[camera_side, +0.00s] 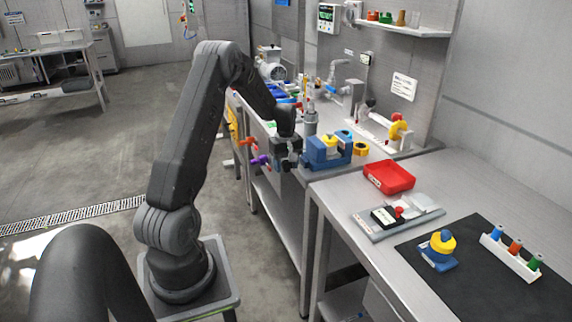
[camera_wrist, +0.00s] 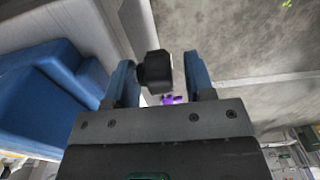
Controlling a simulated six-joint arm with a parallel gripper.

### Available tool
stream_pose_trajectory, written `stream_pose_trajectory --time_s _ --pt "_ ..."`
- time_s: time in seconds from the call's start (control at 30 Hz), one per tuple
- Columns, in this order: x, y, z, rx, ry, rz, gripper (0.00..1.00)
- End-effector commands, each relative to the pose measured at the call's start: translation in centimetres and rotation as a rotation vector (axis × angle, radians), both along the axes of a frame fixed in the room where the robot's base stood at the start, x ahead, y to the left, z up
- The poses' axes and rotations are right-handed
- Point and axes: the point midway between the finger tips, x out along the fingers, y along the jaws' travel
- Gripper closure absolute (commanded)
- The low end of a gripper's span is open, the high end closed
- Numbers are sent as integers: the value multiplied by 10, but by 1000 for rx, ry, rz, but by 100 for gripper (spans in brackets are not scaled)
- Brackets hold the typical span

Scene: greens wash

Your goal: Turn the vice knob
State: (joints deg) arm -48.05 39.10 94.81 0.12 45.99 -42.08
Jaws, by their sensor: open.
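The blue vice (camera_side: 326,153) stands on the steel bench beside my gripper (camera_side: 290,155) in the side view. Its blue body (camera_wrist: 42,88) fills the left of the wrist view. A black knob (camera_wrist: 155,72) appears between the two blue fingers of my gripper (camera_wrist: 160,80). The fingers are open, with a clear gap between the knob and the right finger. The knob is close to the left finger; I cannot tell if they touch. In the side view my gripper hides the knob.
Red and purple handles (camera_side: 260,160) stick out at the bench front left of my gripper; the purple one (camera_wrist: 172,99) shows beyond the fingers. A red tray (camera_side: 390,177) is on the nearer table.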

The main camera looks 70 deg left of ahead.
Motion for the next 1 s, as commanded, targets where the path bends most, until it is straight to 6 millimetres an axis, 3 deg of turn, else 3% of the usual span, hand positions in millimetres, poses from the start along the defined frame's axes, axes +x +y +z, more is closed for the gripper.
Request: stream_pose_trajectory --time_s 0.1,0.6,1.0 --pt "0 0 0 0 0 0 53" --pt "0 0 1 0 0 0 100" --pt "0 -2 1 83 0 -4 100"
